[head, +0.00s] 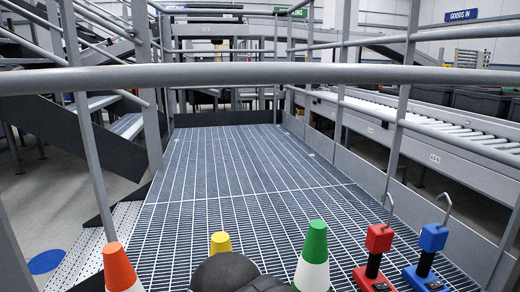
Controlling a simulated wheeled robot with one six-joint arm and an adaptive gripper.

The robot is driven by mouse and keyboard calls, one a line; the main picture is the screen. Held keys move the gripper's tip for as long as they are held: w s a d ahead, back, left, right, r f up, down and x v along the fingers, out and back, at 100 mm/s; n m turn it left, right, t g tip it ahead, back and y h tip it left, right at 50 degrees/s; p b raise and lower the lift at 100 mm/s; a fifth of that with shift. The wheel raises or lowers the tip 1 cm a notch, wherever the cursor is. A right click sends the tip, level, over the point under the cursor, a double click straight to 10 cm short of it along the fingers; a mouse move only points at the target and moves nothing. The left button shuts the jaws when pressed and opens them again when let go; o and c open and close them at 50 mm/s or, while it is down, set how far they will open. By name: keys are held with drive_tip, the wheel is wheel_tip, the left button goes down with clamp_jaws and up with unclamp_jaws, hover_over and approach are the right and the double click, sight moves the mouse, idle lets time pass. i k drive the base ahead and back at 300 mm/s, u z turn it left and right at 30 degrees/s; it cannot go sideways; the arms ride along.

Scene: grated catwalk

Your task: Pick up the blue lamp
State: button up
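The blue lamp (431,250) stands upright on the grated floor at the lower right. It has a blue block head, a short black stem, a blue base cut by the bottom edge and a thin metal hook on top. A red lamp (374,252) of the same shape stands just to its left, with a small gap between them. A dark rounded part of my arm shows at the bottom middle, left of both lamps. My gripper's fingers are not in view.
A green and white cone (314,258) stands left of the red lamp. An orange and white cone (119,268) and a yellow cone (220,243) stand further left. A grey rail (260,76) crosses the view. The grating (235,165) beyond is clear.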

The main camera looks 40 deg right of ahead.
sight(433, 239)
drive_tip(key=z, duration=3.15)
drive_tip(key=k, duration=0.6)
drive_tip(key=u, duration=1)
